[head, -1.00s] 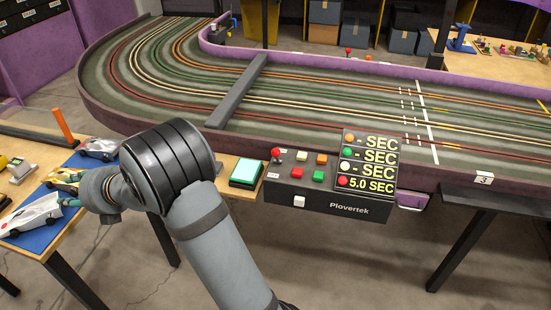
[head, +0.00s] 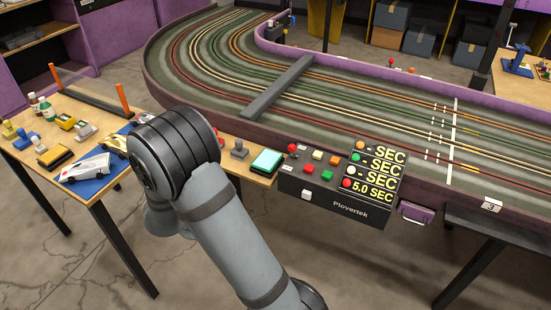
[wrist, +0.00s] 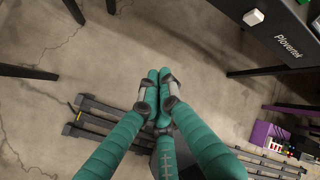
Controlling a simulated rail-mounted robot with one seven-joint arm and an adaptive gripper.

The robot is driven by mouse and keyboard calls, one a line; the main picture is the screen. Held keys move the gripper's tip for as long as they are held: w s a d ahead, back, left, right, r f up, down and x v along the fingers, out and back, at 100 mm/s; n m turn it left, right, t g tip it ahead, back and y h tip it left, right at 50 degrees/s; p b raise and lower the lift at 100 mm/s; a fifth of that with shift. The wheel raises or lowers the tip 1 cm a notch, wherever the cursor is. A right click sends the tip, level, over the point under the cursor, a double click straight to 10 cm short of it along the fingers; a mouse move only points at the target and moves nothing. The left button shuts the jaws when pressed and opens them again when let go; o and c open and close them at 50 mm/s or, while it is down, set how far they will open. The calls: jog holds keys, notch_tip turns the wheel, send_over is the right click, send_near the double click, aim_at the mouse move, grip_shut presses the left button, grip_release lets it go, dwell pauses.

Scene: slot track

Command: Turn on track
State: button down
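The slot track (head: 277,85) curves across the head view with coloured lanes. The black Plovertek control box (head: 335,202) is fixed at its near edge. It has a red-topped lever (head: 292,149), small coloured buttons, a white switch (head: 306,195) on its front, and a display (head: 375,168) reading 5.0 SEC on the red row. In the wrist view my gripper (wrist: 158,77) has its green fingers together and empty, above the floor. The white switch also shows there (wrist: 253,17), up and right of the fingertips, apart from them. My arm hides the gripper in the head view.
A wooden side table (head: 75,175) at left holds a white toy car (head: 88,168) on a blue mat, bottles and tools. A teal-topped pad (head: 267,161) sits left of the box. A purple drawer (head: 416,213) is at its right.

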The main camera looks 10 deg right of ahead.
aim_at(293, 152)
jog(key=w+d+r+n+t+h, duration=0.3)
jog(key=d+r, duration=0.5)
jog(key=r, duration=0.5)
jog(key=shift+w+d+r+t+h, duration=0.2)
jog(key=shift+w+t+h, duration=0.5)
jog(key=shift+w+h, duration=0.45)
jog(key=shift+f, duration=0.1)
jog(key=p+x, duration=0.1)
jog(key=x, duration=1.3)
jog(key=shift+s, duration=0.1)
jog(key=shift+d+p, duration=0.1)
jog(key=shift+p, duration=0.3)
